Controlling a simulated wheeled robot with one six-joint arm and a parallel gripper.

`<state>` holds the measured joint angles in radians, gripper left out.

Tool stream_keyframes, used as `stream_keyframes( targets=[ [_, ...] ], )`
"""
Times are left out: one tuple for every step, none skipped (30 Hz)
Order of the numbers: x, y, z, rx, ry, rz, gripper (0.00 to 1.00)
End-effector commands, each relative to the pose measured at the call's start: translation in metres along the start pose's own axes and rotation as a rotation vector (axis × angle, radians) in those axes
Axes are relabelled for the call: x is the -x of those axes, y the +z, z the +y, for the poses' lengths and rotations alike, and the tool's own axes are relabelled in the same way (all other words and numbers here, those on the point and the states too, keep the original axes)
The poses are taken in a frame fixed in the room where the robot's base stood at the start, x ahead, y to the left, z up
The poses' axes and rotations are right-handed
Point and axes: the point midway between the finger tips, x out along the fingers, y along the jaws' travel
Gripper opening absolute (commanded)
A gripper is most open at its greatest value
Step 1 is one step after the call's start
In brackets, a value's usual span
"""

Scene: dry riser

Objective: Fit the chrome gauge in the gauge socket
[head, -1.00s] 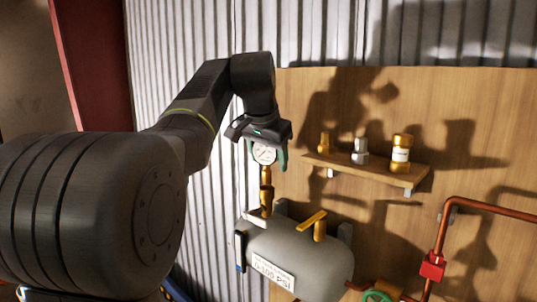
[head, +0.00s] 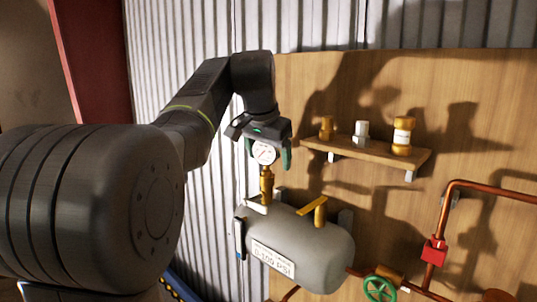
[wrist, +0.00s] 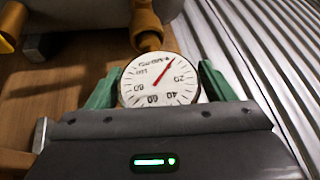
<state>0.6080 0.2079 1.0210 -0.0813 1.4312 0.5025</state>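The gauge (head: 264,153) has a round white dial with a red needle and a thin rim. My gripper (head: 267,156) points down with its green fingers on both sides of the gauge, shut on it. In the wrist view the dial (wrist: 160,82) sits between the two fingertips (wrist: 160,85), which lie against its rim. A brass upright fitting (head: 266,183), which looks like the gauge socket, stands on the left top of the grey tank (head: 320,255), directly under the gauge. Its brass also shows in the wrist view (wrist: 148,38). I cannot tell whether the stem is fully inside.
A brass lever valve (head: 320,211) rises from the tank to the right. A wooden shelf (head: 370,152) holds several small fittings. Copper pipe (head: 500,190), a red block (head: 433,249) and a green handwheel (head: 379,289) are further right. Corrugated metal (head: 180,60) is behind my arm.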

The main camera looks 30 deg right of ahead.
Motion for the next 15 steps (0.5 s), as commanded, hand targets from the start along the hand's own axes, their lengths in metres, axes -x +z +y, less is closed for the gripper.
stream_keyframes(
  targets=[
    [0.000, 0.000, 0.000, 0.000, 0.000, 0.000, 0.86],
    [0.000, 0.000, 0.000, 0.000, 0.000, 0.000, 0.86],
    [0.000, 0.000, 0.000, 0.000, 0.000, 0.000, 0.86],
    [0.000, 0.000, 0.000, 0.000, 0.000, 0.000, 0.86],
    [0.000, 0.000, 0.000, 0.000, 0.000, 0.000, 0.86],
    [0.000, 0.000, 0.000, 0.000, 0.000, 0.000, 0.86],
    [0.000, 0.000, 0.000, 0.000, 0.000, 0.000, 0.86],
    [-0.001, 0.000, 0.000, 0.000, 0.000, -0.001, 0.86],
    [0.000, 0.000, 0.000, 0.000, 0.000, -0.001, 0.86],
    [0.000, 0.000, 0.000, 0.000, 0.000, -0.001, 0.86],
    [0.002, 0.000, 0.000, 0.000, 0.000, 0.000, 0.86],
    [0.004, 0.000, 0.000, 0.000, -0.001, 0.001, 0.86],
    [0.007, 0.000, 0.000, 0.000, -0.001, 0.002, 0.86],
    [0.011, 0.000, 0.000, 0.000, -0.001, 0.001, 0.86],
    [0.017, 0.000, 0.000, 0.000, -0.001, 0.002, 0.86]
  ],
)
